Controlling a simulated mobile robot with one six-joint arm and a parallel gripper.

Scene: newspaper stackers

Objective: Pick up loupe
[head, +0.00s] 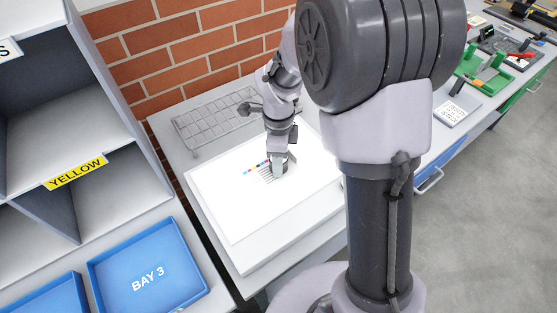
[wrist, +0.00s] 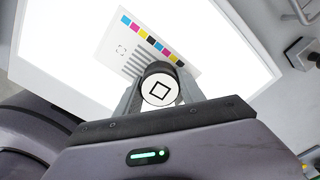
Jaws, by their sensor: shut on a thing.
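The loupe (wrist: 158,90) is a dark cylinder with a white top that bears a black diamond outline. In the wrist view it sits between the two fingers of my gripper (wrist: 160,94), which is shut on it. In the head view my gripper (head: 279,168) is low over the lit white panel, at the printed colour strip, and hides most of the loupe. I cannot tell whether the loupe touches the panel. The printed sheet (wrist: 131,58) with colour patches and grey bars lies beside it on the panel.
The bright panel (head: 226,208) lies on a white table. Blue BAY 3 tray (head: 185,285) and grey shelves (head: 75,125) stand at left. A green rack (head: 484,72) is on the bench at far right.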

